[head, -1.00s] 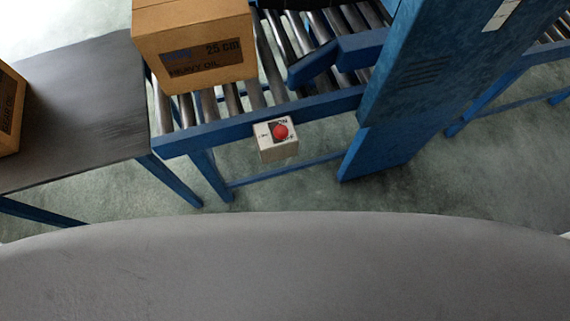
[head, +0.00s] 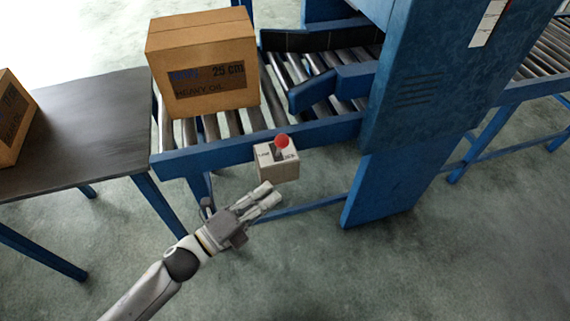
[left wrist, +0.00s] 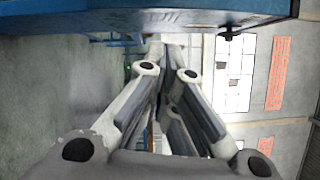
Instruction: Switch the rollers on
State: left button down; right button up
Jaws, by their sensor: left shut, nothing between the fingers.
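A small beige switch box (head: 277,163) with a red-knobbed lever (head: 281,141) is fixed to the front of the blue conveyor frame. The metal rollers (head: 226,124) lie behind it. My left gripper (head: 270,194) is shut and empty, just below and in front of the switch box; I cannot tell if it touches the box. In the left wrist view its fingers (left wrist: 168,65) are together, and the switch does not show clearly there. My right gripper is not in view.
A cardboard box (head: 203,62) labelled heavy oil stands on the rollers. Blue guide rails (head: 330,85) lead into a tall blue machine (head: 430,85) at the right. A dark table (head: 85,125) with another box (head: 12,118) is at the left. The floor in front is clear.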

pick_arm(q)
jog(key=w+d+r+p, duration=0.1)
jog(key=w+d, duration=0.3)
jog(key=w, duration=0.4)
jog(key=shift+w+r+p, duration=0.2)
jog(key=shift+w+p, duration=0.15)
jog(key=shift+p, duration=0.05)
jog(key=shift+a+r, duration=0.1)
